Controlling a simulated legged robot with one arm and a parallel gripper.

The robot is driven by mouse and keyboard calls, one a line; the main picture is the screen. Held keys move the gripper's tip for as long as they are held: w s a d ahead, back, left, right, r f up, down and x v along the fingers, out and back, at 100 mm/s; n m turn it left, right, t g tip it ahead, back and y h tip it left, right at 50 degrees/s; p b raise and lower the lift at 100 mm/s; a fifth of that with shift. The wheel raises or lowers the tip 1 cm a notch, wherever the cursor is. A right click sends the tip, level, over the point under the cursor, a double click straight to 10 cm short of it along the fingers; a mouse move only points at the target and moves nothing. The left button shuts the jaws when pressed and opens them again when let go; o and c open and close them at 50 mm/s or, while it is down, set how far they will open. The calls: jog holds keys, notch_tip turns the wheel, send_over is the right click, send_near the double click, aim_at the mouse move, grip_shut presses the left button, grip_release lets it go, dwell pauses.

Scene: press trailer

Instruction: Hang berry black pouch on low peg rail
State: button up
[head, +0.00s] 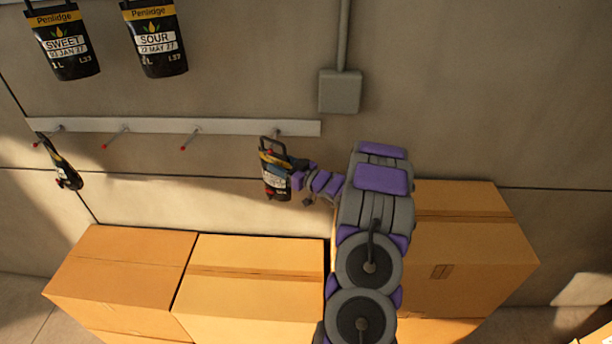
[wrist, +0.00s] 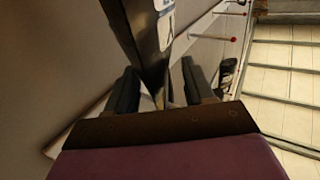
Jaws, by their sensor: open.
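A black pouch with a yellow band (head: 275,182) is at the right end of the low peg rail (head: 230,127), upright. Its handle loop is at the rightmost peg and appears to be around it. The word on its label is too small to read. My gripper (head: 296,178) is at the pouch's right side. In the wrist view, my gripper (wrist: 160,88) is open, with a finger on each side of the pouch's dark edge (wrist: 143,35). Whether either finger touches it I cannot tell.
Another dark pouch (head: 66,168) hangs on the leftmost low peg; the two middle pegs are bare. SWEET (head: 68,45) and SOUR (head: 156,42) pouches hang above. Cardboard boxes (head: 250,290) stand below along the wall. A grey wall box (head: 340,92) is above my arm.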

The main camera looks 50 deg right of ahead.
jog(key=s+d, duration=0.2)
jog(key=s, duration=1.3)
jog(key=shift+s+b, duration=0.4)
jog(key=shift+b, duration=0.05)
jog(key=shift+d, duration=0.1)
jog(key=w+g+h+b, duration=0.3)
jog(key=w+g+h, duration=0.2)
jog(key=w, duration=0.3)
jog(key=s+a+m+g+h+b, duration=0.25)
jog(key=a+g+b, duration=0.2)
jog(key=a, duration=0.45)
jog(key=s+a+f+g+y+b, duration=0.1)
jog(key=s+a+g, duration=0.2)
jog(key=s+a, duration=0.7)
jog(key=s+a+f+n+g+y+b, duration=0.1)
jog(key=s+a+f+g+y+b, duration=0.1)
jog(key=s+a, duration=0.8)
jog(key=s+a+f+g+y+b, duration=0.1)
jog(key=s+a+g, duration=0.4)
jog(key=s+a, duration=0.5)
jog(key=shift+s+a+f+y+b, duration=0.15)
jog(key=shift+s+a+y+b, duration=0.1)
jog(key=shift+a+y+b, duration=0.5)
jog(key=shift+a, duration=0.1)
